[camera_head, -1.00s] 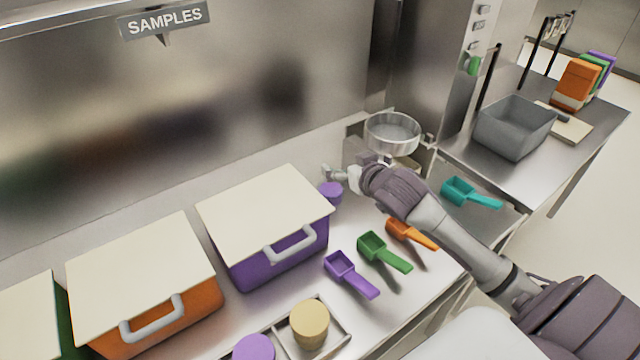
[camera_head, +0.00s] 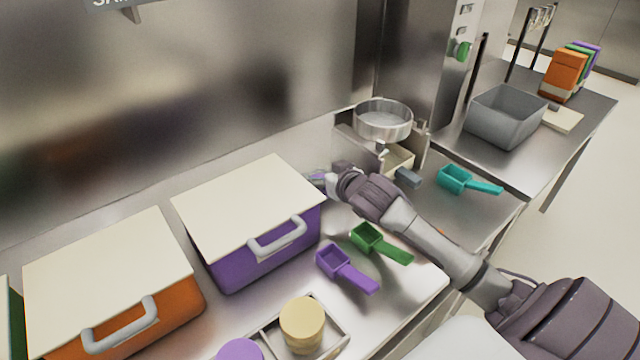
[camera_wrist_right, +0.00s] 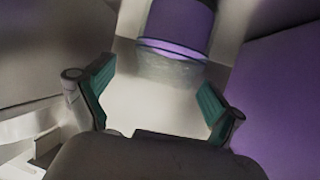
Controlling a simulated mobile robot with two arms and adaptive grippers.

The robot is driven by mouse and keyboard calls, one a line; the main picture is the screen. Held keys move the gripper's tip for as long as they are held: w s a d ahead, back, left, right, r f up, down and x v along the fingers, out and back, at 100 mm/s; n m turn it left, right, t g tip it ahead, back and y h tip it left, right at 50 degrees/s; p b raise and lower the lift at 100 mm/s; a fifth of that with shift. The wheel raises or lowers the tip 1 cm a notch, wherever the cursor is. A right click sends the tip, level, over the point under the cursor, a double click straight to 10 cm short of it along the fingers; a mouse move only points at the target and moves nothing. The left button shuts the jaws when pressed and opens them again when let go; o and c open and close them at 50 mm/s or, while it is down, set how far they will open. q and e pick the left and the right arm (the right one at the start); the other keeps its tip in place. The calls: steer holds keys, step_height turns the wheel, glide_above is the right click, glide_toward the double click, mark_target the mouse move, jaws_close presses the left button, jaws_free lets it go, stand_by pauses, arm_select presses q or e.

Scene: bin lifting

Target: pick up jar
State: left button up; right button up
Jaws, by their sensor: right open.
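A jar with a purple top and a clear, glassy part (camera_wrist_right: 172,62) is at the top middle of the right wrist view, just beyond the fingertips and not between them. In the head view only a sliver of purple (camera_head: 317,177) shows, as my gripper hides most of it. My right gripper (camera_head: 328,183) is at the back of the counter, close to the right side of the purple bin. In the wrist view the right gripper (camera_wrist_right: 157,95) is open and empty, its two green-padded fingers spread wide. My left gripper is not in view.
The purple bin (camera_head: 262,262) with a white lid stands left of my gripper, the orange bin (camera_head: 178,318) further left. A round metal pan (camera_head: 383,121) on a stand is behind right. Purple (camera_head: 347,269) and green scoops (camera_head: 382,243) and a jar tray (camera_head: 333,349) lie in front.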

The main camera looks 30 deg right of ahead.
mark_target(315, 170)
steer(key=x, duration=0.4)
steer(key=shift+w+a, duration=0.2)
steer(key=shift+w, duration=0.1)
steer(key=shift+s, duration=0.1)
steer(key=shift+c, duration=0.3)
steer(key=shift+f, duration=0.1)
steer(key=c, duration=1.6)
